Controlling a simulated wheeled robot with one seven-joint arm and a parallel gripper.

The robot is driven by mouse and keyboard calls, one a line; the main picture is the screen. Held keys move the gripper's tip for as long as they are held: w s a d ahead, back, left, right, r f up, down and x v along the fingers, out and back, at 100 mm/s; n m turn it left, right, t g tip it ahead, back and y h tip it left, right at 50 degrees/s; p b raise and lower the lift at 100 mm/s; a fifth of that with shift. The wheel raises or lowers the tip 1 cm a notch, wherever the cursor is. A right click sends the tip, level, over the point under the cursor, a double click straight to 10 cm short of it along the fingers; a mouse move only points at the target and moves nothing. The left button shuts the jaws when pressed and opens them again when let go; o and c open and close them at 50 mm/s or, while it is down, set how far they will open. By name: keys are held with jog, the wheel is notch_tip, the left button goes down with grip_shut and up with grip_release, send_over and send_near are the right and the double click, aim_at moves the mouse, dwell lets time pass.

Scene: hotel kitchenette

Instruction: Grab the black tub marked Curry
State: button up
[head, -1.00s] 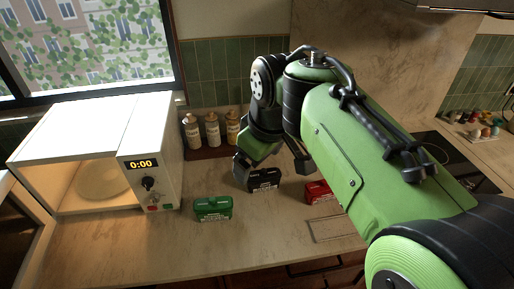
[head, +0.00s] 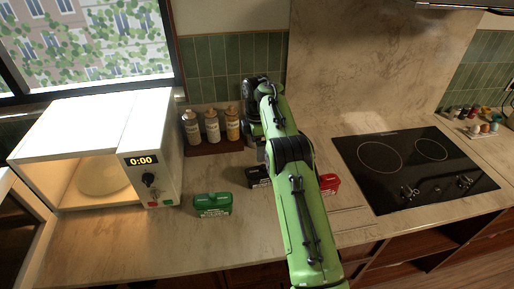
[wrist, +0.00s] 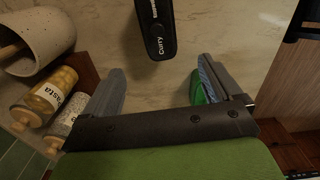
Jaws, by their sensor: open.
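The black tub marked Curry (wrist: 155,28) lies at the top of the wrist view, its lettering readable on the dark lid. In the head view the black tub (head: 257,178) sits on the counter, its right side hidden behind my arm. My gripper (wrist: 160,84) is open and empty. Its two fingers are spread wide, and the tub lies ahead of the gap between them, apart from both. In the head view my gripper (head: 261,151) is mostly hidden by my arm, just behind the tub.
A green tub (head: 212,204) stands left of the black one and shows behind a finger in the wrist view (wrist: 198,90). A red tub (head: 329,184) is to the right.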

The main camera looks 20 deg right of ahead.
aim_at(257, 171)
notch_tip(257, 171, down, 16)
jog(key=b, duration=0.2)
jog(key=shift+r+b, duration=0.1)
jog(key=shift+b, duration=0.2)
